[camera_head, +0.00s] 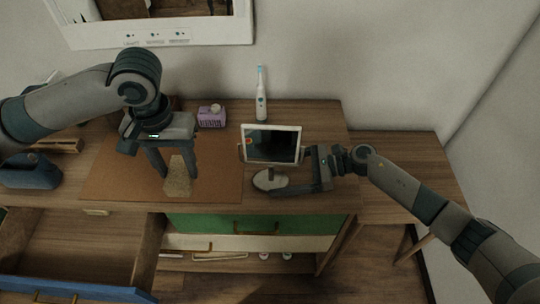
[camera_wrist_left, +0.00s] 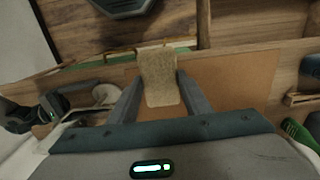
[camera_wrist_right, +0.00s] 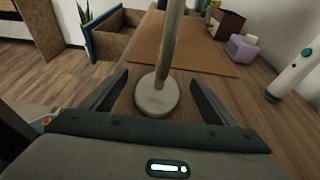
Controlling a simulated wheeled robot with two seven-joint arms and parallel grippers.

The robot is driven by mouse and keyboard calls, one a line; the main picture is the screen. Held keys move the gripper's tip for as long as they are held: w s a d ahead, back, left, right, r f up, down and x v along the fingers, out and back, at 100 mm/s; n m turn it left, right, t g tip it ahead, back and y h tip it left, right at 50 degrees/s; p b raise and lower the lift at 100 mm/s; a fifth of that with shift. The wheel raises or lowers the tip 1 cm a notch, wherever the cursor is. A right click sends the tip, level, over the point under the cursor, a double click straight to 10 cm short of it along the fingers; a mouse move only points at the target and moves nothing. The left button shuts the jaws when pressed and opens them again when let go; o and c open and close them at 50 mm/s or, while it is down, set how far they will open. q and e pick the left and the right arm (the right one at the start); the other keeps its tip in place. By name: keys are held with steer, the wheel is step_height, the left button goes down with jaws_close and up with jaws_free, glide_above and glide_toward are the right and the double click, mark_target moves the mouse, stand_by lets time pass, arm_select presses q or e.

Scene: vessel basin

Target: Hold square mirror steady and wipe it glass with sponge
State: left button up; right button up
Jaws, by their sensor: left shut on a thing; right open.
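The square mirror (camera_head: 271,144) stands upright on a round-based stand (camera_head: 270,179) on the desk; its face is dark with a small orange patch at the left. The stand's pole and base (camera_wrist_right: 157,97) also show in the right wrist view. My right gripper (camera_head: 278,190) is open, with its fingers on either side of the stand and apart from the pole. My left gripper (camera_head: 176,174) is shut on the tan sponge (camera_head: 178,178), above the brown mat. The sponge (camera_wrist_left: 158,75) hangs between the fingertips in the left wrist view.
A brown mat (camera_head: 112,180) covers the desk left of the mirror. A purple box (camera_head: 211,117) and an electric toothbrush (camera_head: 261,98) stand behind. A blue container (camera_head: 30,172) is at left. A drawer (camera_head: 75,250) is open in front. The desk right of the mirror is clear.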

steer(key=shift+x, duration=0.8)
steer(key=shift+c, duration=0.3)
steer(key=c, duration=2)
